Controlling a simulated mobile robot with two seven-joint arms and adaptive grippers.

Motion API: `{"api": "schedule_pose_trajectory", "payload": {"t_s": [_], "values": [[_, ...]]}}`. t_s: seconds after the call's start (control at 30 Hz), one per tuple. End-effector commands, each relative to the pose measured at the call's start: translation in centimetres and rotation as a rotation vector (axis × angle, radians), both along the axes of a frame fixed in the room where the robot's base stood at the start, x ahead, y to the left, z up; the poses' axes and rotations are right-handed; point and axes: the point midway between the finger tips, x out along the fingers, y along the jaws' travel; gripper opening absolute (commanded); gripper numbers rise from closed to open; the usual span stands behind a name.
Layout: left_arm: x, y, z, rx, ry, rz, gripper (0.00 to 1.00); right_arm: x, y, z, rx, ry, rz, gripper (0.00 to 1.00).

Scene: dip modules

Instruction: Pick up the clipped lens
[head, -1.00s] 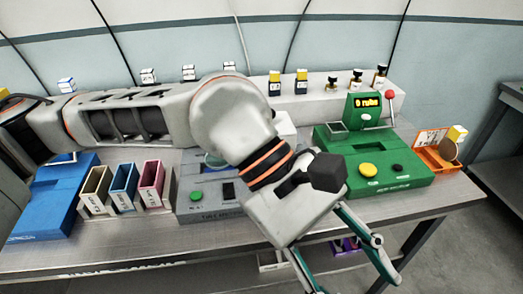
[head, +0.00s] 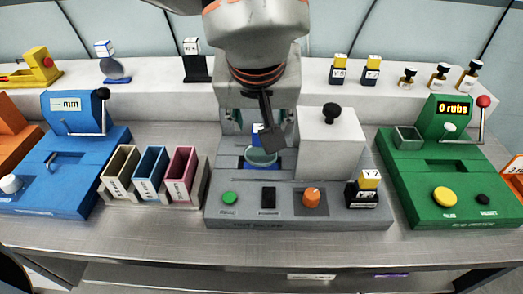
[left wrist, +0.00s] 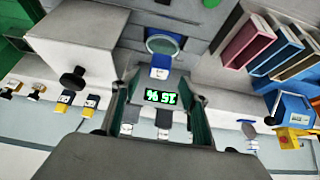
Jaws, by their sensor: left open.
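The clipped lens (head: 262,156) is a pale round lens with a blue-and-white clip block, at the grey station (head: 340,205). In the left wrist view the lens (left wrist: 165,43) is a ring in the grey surface, with its clip block (left wrist: 160,66) beside it. My left gripper (head: 260,128) hangs down over the back of the station, open. In the left wrist view its fingers (left wrist: 163,78) stand on either side of the clip block, with nothing clearly held. The arm partly hides the station in the head view. My right gripper is not in view.
A white box with a black knob (head: 331,145) stands close right of the lens. Coloured bins (head: 150,170) stand left, a green machine (head: 450,185) right and a blue machine (head: 65,165) far left. A back shelf (head: 150,92) carries small labelled items.

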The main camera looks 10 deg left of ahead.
Motion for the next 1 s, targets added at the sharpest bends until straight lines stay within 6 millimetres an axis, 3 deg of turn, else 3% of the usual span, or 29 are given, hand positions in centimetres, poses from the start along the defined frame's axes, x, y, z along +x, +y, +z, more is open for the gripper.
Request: {"api": "schedule_pose_trajectory", "payload": {"t_s": [0.4,0.77,0.93,1.0], "values": [[2.3,0.4,-4.9,-0.003,0.007,0.000,0.44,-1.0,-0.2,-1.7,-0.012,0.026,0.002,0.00],[2.7,0.5,-5.5,-0.003,0.003,0.000,0.44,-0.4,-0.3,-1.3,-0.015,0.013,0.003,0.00],[2.7,0.5,-5.5,-0.003,0.005,-0.001,0.00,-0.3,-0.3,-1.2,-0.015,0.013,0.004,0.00],[2.7,0.5,-5.6,-0.002,0.006,0.000,0.00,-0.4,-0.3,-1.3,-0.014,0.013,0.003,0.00]]}}
